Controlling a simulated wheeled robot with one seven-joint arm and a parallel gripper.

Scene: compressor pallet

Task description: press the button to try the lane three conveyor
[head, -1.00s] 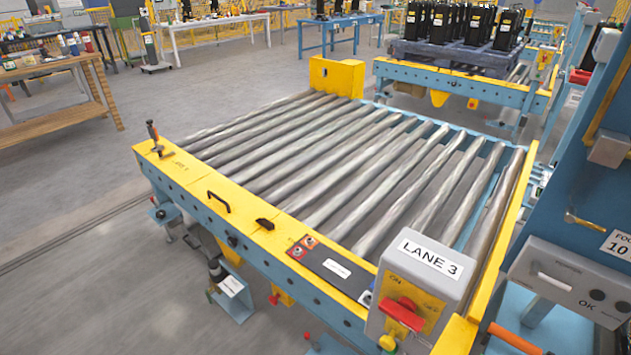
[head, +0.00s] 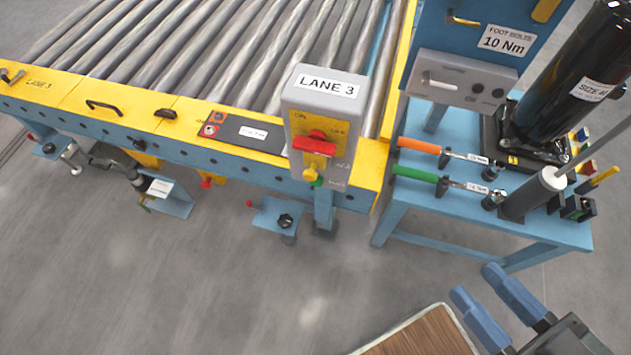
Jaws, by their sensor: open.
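The lane 3 conveyor (head: 190,90) has steel rollers and a yellow front rail. A grey control box labelled LANE 3 (head: 325,90) stands at its right front corner. On the box's yellow plate, marked ON and OFF, is a red switch handle (head: 314,146). A yellow knob (head: 310,173) sits below it, with a small green part (head: 316,182) under that. A dark panel (head: 240,131) on the rail carries small red-orange controls (head: 211,124). My gripper (head: 497,306), with blue fingertips, is open and empty at the lower right, apart from the box.
A blue bench (head: 400,215) right of the box holds an orange-handled tool (head: 420,146), a green-handled tool (head: 415,175) and a black cylinder (head: 570,85). A pale-edged wooden surface (head: 425,335) shows at the bottom. Grey floor (head: 220,280) before the conveyor is clear.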

